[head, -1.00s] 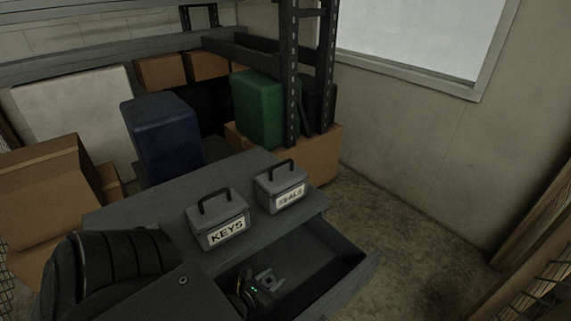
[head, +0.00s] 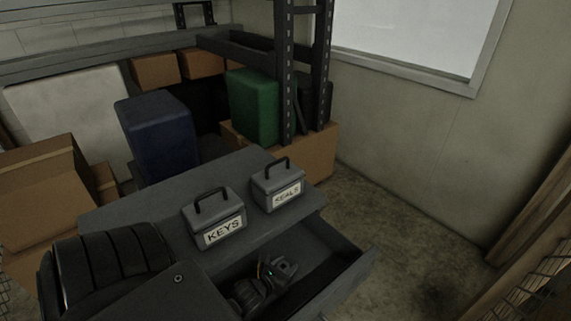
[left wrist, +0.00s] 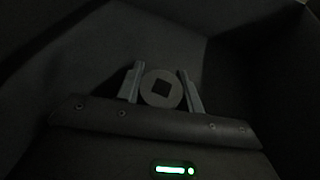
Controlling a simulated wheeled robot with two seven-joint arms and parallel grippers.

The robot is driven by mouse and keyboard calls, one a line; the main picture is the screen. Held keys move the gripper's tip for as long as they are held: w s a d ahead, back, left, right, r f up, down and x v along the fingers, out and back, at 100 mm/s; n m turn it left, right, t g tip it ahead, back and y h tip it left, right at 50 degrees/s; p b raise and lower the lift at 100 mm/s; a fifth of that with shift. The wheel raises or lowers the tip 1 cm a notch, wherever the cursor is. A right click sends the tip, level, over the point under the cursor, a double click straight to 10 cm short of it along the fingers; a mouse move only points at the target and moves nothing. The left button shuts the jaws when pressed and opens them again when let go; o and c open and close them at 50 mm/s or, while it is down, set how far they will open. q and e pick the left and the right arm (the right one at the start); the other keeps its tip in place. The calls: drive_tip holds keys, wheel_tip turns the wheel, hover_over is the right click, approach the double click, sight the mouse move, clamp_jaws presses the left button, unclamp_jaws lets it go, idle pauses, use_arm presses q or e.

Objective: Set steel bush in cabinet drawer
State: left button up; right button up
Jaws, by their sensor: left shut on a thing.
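The cabinet drawer (head: 345,279) is pulled open below the grey cabinet top. My left gripper (head: 286,268) reaches down into the open drawer. In the left wrist view my left gripper (left wrist: 162,84) is shut on the steel bush (left wrist: 148,91), a round grey piece with a dark square hole, which sits between the two fingers. Dark drawer walls surround it in that view; I cannot tell whether the bush touches the drawer floor. The bush is not clear in the head view. My right gripper is not in view.
Two grey boxes with handles, labelled KEYS (head: 215,219) and SEALS (head: 278,186), stand on the cabinet top (head: 150,190) behind the drawer. Blue (head: 157,135) and green (head: 253,106) cases and cardboard boxes stand beyond. Floor is free to the right.

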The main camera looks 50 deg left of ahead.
use_arm(q)
drive_tip(key=shift+r, duration=0.1)
drive_tip(key=o, duration=1.2)
drive_tip(key=shift+f, duration=0.2)
drive_tip(key=shift+c, duration=0.2)
drive_tip(key=shift+s+r, duration=0.2)
drive_tip(key=v, duration=1.1)
drive_tip(key=shift+s+r, duration=0.1)
drive_tip(key=shift+s, duration=0.2)
